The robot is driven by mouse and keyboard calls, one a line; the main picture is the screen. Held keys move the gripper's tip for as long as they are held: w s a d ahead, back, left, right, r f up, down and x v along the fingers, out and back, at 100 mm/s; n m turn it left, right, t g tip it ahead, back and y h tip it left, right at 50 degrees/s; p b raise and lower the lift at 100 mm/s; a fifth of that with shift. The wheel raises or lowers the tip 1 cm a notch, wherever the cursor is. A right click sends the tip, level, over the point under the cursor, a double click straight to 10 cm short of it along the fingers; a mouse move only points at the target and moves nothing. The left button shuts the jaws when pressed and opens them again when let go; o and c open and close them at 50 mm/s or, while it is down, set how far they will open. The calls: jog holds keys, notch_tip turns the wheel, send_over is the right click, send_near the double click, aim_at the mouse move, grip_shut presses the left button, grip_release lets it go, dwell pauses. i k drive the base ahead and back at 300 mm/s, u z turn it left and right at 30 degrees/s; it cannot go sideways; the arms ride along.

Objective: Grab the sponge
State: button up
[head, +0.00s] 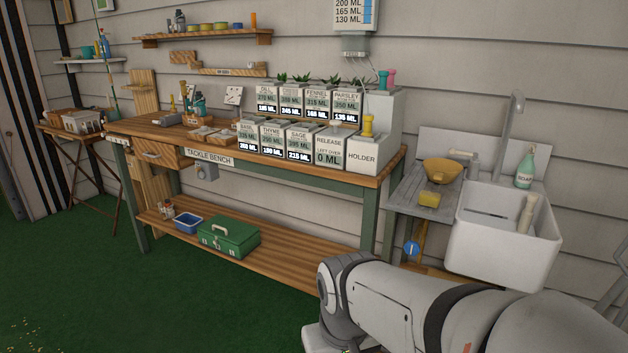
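A yellow block that looks like the sponge (430,199) lies on the grey drainboard (405,200), left of the white sink (503,245). It is in front of a yellow-brown bowl (442,172) and apart from my arm. My arm crosses the lower right of the head view, below and in front of the sink and drainboard. Its far end drops out at the bottom edge, so my gripper's fingers are not in view.
A soap bottle (524,167) and a tall tap (514,115) stand behind the sink. The wooden tackle bench (290,185) with several labelled boxes stands to the left. A green toolbox (228,238) is on its lower shelf. Green floor (130,305) is clear at the left front.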

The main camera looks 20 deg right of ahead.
aim_at(432, 199)
jog(key=z, duration=0.45)
jog(key=i, duration=1.35)
jog(key=z, duration=0.9)
jog(key=k, duration=0.75)
jog(key=z, duration=0.2)
jog(key=i, duration=0.75)
jog(key=u, duration=0.05)
